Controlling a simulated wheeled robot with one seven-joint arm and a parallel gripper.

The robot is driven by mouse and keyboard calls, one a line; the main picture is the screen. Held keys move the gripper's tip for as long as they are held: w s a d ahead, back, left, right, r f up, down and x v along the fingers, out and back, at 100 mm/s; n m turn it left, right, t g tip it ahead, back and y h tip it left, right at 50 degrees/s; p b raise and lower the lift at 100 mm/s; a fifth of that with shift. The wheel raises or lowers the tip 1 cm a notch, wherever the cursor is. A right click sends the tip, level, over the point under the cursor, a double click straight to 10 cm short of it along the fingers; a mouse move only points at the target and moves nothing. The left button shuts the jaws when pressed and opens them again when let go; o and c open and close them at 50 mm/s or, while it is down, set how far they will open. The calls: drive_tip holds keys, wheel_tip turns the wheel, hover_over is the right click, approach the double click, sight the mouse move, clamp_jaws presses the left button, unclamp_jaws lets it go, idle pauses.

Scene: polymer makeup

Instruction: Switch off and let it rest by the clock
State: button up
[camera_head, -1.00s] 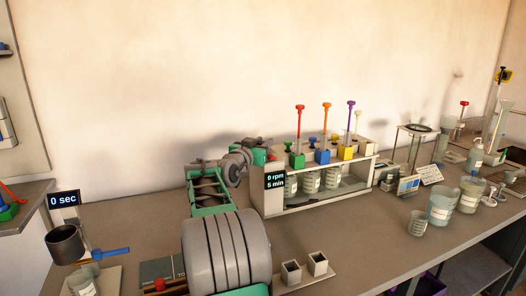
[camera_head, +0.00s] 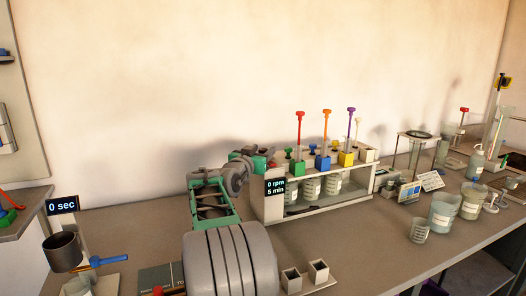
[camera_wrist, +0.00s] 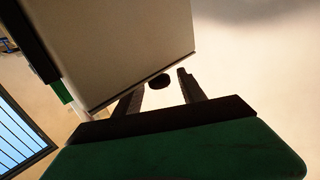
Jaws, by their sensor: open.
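A stirrer rack (camera_head: 318,205) with a small display reading 0 rpm and 5 min (camera_head: 275,186) stands on the bench. Red, orange and purple stirring rods rise from its top. My arm reaches to the rack's left end, towards the back. In the wrist view my gripper (camera_wrist: 160,84) is open and empty, its two dark fingers pointing up past a pale panel (camera_wrist: 130,45). A round black knob (camera_wrist: 159,81) shows between the fingers; I cannot tell its depth. The fingertips are hidden in the head view. A display reading 0 sec (camera_head: 62,205) stands at far left.
A dark cup (camera_head: 62,252) and blue-handled part (camera_head: 108,260) are at the left front. Two small square holders (camera_head: 305,275) stand before the rack. Beakers (camera_head: 443,212) and glassware crowd the right. Bare bench (camera_head: 370,245) lies in front of the rack.

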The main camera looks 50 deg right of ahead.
drive_tip(key=v, duration=0.6)
drive_tip(key=shift+a, duration=0.4)
drive_tip(key=shift+s, duration=0.15)
drive_tip(key=w+a+f+n+t+y+p, duration=0.1)
drive_tip(key=w+a+n+t+y+p, duration=0.15)
drive_tip(key=a+y+p, duration=0.6)
drive_tip(key=w+a+f+n+t+y+p, duration=0.1)
drive_tip(key=w+a+n+p, duration=0.2)
drive_tip(key=a, duration=1.1)
drive_tip(key=s+a+f+n+g+y+p, duration=0.2)
drive_tip(key=s+a+n+y+p, duration=0.2)
drive_tip(key=s+a, duration=0.4)
drive_tip(key=s+a+f+n+g+y+p, duration=0.3)
drive_tip(key=s+a, duration=0.6)
drive_tip(key=a, duration=0.9)
drive_tip(key=n+y+p, duration=0.1)
drive_tip(key=n, duration=0.1)
drive_tip(key=shift+s+n, duration=0.35)
